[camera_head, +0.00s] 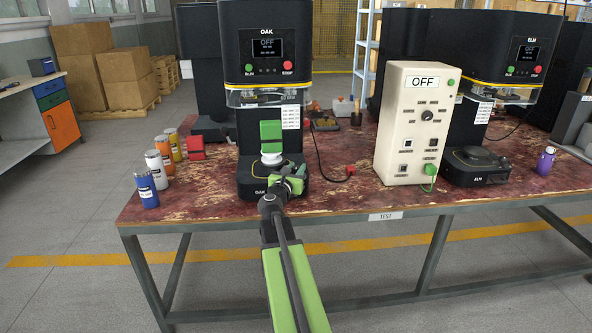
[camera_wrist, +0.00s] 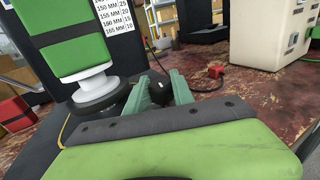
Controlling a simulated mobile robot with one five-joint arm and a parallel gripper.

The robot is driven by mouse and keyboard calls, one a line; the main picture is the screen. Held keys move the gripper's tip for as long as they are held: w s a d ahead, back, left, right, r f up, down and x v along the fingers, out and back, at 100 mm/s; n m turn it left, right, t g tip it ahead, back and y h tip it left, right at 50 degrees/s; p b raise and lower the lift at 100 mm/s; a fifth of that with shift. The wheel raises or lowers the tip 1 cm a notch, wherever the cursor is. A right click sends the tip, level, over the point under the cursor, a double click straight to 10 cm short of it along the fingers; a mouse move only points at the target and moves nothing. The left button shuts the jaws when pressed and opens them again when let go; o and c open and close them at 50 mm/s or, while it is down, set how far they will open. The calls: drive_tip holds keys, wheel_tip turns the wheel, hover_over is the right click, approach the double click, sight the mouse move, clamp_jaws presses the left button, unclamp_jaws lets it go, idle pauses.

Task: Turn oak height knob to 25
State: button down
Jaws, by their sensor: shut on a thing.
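The OAK seamer (camera_head: 255,45) is a black machine on the table, with a screen reading OFF. A label strip (camera_head: 290,117) with rows of mm values and numbers is on its column; it also shows in the wrist view (camera_wrist: 118,16). A green block (camera_head: 271,131) stands above a pale round plate (camera_head: 271,159) over the base. My gripper (camera_head: 296,172) is at the right side of the OAK base. In the wrist view its fingers (camera_wrist: 166,90) are shut on a small dark knob (camera_wrist: 160,87), mostly hidden between them. The knob's setting cannot be read.
Several coloured cans (camera_head: 147,192) stand at the table's left, near a red block (camera_head: 195,148). A cream control box (camera_head: 415,125) reading OFF and the ELM seamer (camera_head: 490,100) stand to the right. A dark cable with a red end (camera_head: 350,169) lies between.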

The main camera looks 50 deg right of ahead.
drive_tip(key=shift+w+m+g+h, duration=0.1)
drive_tip(key=shift+m+g+h, duration=0.7)
drive_tip(key=shift+m+g, duration=1.15)
drive_tip(key=shift+g, duration=0.65)
drive_tip(key=c, duration=1.1)
unclamp_jaws()
drive_tip(key=shift+a, duration=0.1)
drive_tip(key=s+a, duration=0.1)
drive_tip(key=a, duration=0.4)
drive_tip(key=s+a, duration=0.1)
drive_tip(key=a, duration=1.1)
drive_tip(key=shift+s, duration=0.4)
drive_tip(key=shift+w+n, duration=0.1)
drive_tip(key=shift+n, duration=0.15)
